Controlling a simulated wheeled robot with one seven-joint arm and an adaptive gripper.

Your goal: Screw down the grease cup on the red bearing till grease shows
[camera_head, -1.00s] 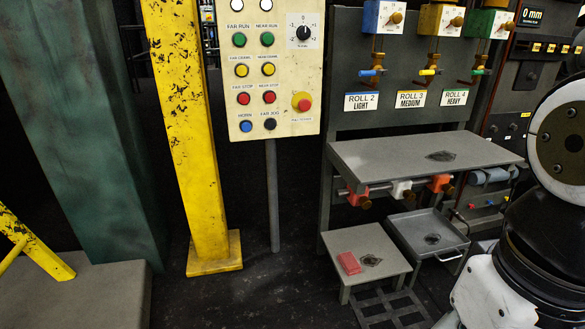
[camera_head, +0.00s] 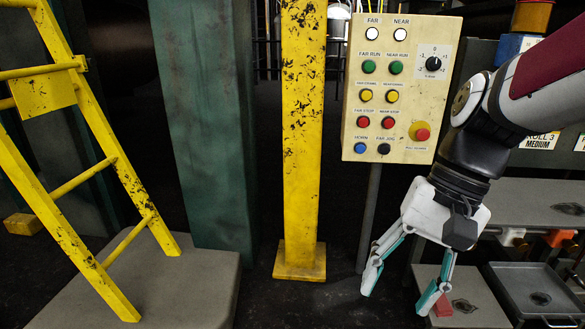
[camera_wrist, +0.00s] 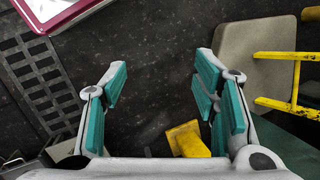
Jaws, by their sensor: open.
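My gripper (camera_head: 400,290) hangs fingers down, open and empty, in front of the control panel's post and left of the low stools. In the wrist view its teal-padded fingers (camera_wrist: 162,82) are spread over bare dark floor. Under the grey shelf are a white housing (camera_head: 512,236) and an orange one (camera_head: 560,238). The red housing left of them, seen earlier, is hidden behind my gripper. No grease cup on it can be made out now. A blue housing (camera_head: 508,47) with a brass-coloured cup (camera_head: 532,14) is at the upper right, partly covered by my arm.
A yellow post (camera_head: 302,130) stands left of the button panel (camera_head: 397,105). A yellow ladder (camera_head: 75,190) stands on a grey platform (camera_head: 200,290). A red block (camera_head: 443,306) lies on a low stool beside a grey tray (camera_head: 540,285).

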